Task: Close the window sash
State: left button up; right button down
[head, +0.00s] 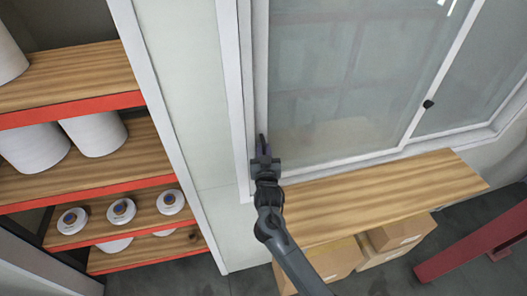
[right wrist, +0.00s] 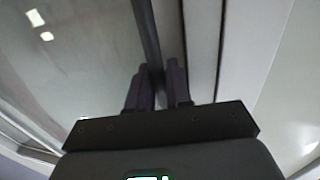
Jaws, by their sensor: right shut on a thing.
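The window sash (head: 340,70) is a white-edged pane of greyish glass in the head view. Its left edge is beside the left side of the white window frame (head: 233,80). My right gripper (head: 262,146) is at the lower left edge of the sash. In the right wrist view my right gripper (right wrist: 158,78) is shut on a dark upright bar (right wrist: 147,35), with a finger on each side. The bar runs up along the glass beside white rails. The fingers hide the lower part of the bar. My left gripper is not in view.
A wooden ledge (head: 390,190) juts out below the window, with cardboard boxes (head: 395,232) under it. Shelves with red edges (head: 70,107) holding white spools stand at the left. A red beam (head: 470,245) lies at the lower right. A small black catch (head: 428,104) is on the window's right part.

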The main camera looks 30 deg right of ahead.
jog(key=c, duration=1.2)
grip_release()
jog(key=shift+w+a, duration=0.15)
jog(key=shift+a, duration=0.15)
jog(key=shift+c, duration=0.2)
jog(key=b+v, duration=0.2)
jog(key=v, duration=0.8)
jog(key=shift+s, duration=0.4)
jog(key=shift+a, duration=0.1)
